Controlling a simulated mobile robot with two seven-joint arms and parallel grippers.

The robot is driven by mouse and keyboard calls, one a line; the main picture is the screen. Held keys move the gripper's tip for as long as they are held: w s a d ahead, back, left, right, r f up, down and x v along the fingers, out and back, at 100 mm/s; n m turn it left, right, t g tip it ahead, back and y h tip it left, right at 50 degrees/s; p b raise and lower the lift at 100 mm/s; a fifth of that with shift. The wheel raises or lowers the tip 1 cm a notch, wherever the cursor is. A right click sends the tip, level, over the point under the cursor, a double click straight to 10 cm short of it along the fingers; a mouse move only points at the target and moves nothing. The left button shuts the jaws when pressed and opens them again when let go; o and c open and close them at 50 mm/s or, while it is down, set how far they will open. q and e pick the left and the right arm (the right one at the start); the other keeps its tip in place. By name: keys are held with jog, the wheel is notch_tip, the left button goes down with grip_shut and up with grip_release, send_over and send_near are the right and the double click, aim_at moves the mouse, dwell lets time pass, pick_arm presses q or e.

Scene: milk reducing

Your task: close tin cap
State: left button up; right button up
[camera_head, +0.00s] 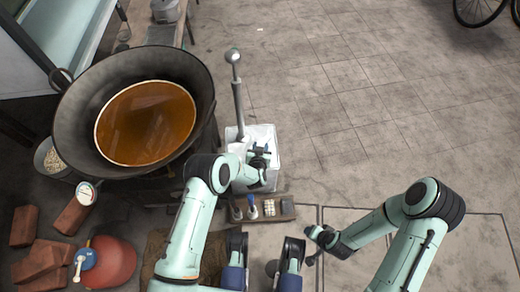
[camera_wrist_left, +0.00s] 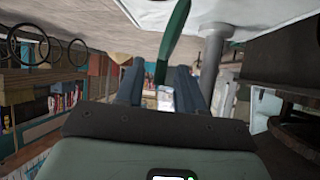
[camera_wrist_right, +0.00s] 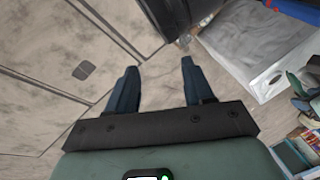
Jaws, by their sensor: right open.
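A white tin (camera_head: 266,180) stands on the floor beside the large wok, with a long grey metal rod rising from its far left side. My left gripper (camera_head: 260,160) is over the tin's top. In the left wrist view its two fingers (camera_wrist_left: 160,80) stand apart, and a curved green piece (camera_wrist_left: 176,40) shows between and beyond them; I cannot tell whether they touch it. The tin's cap cannot be made out clearly, as my left arm and gripper cover part of the top. My right gripper (camera_head: 316,240) is open and empty, low over the floor; its fingers (camera_wrist_right: 157,85) are apart.
A large black wok (camera_head: 68,130) holding brown liquid stands left of the tin. A low wooden board (camera_head: 275,215) with small items lies in front of the tin. Bricks (camera_head: 40,262) and a red round thing (camera_head: 112,262) lie at lower left.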

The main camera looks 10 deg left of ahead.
pick_arm(q)
jog(key=p+v, duration=0.4)
jog(key=v, duration=0.9)
jog(key=shift+r, duration=0.15)
pick_arm(e)
jog(key=s+a+r+g+y, duration=0.1)
jog(key=s+a+r+g, duration=0.1)
jog(key=s, duration=0.4)
jog(key=shift+s+a+r+n, duration=0.35)
jog(key=shift+a+r, duration=0.35)
jog(key=shift+r, duration=0.7)
pick_arm(q)
jog(key=shift+s, duration=0.1)
